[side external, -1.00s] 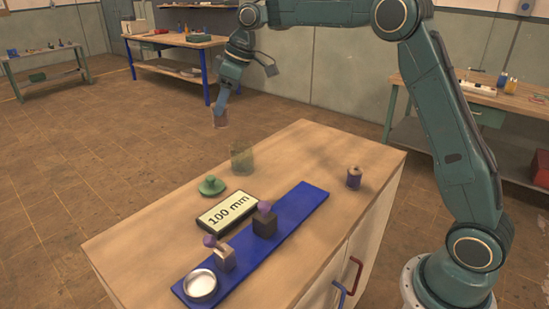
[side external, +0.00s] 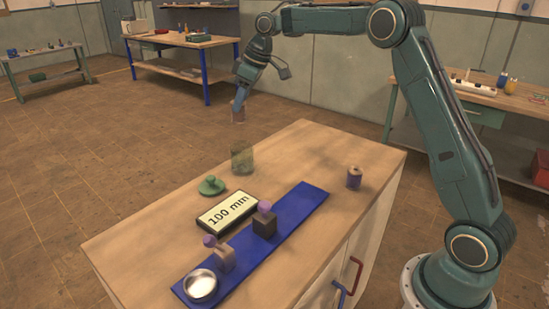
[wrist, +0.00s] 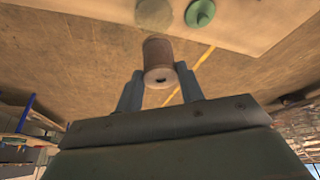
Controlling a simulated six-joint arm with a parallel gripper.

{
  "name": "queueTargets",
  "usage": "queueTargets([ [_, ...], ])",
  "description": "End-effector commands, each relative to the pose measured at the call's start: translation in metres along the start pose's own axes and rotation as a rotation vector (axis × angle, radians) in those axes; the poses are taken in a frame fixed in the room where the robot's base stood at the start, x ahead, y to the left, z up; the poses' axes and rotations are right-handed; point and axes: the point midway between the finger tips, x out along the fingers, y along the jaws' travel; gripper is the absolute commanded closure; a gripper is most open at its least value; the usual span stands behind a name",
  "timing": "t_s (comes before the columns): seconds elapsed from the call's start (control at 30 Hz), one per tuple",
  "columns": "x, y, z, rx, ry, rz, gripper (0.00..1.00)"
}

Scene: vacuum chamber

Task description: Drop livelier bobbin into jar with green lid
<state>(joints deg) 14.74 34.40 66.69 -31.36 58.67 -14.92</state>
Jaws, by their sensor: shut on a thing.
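My gripper (side external: 239,100) is shut on a brownish bobbin (side external: 238,114), held in the air above and slightly behind the jar. In the wrist view the bobbin (wrist: 158,62) sits between both fingers, its holed end facing the camera. The greenish see-through jar (side external: 242,160) stands open near the far edge of the bench; it also shows at the top of the wrist view (wrist: 153,13). The green lid (side external: 211,186) with a knob lies beside the jar on the bench.
A "100 mm" sign (side external: 228,212) lies in front of the lid. A blue mat (side external: 298,207) carries a round metal dish (side external: 201,286) and two blocks (side external: 265,222) topped with purple balls. Bench wood between jar and purple bobbin is clear.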

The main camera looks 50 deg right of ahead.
Motion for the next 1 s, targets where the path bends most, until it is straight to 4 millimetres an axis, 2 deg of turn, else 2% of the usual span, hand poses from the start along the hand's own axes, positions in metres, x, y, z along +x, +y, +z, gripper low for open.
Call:
queueTargets([
  [1.0,0.077,0.0,0.032,0.0,-0.001,0.0,0.88],
])
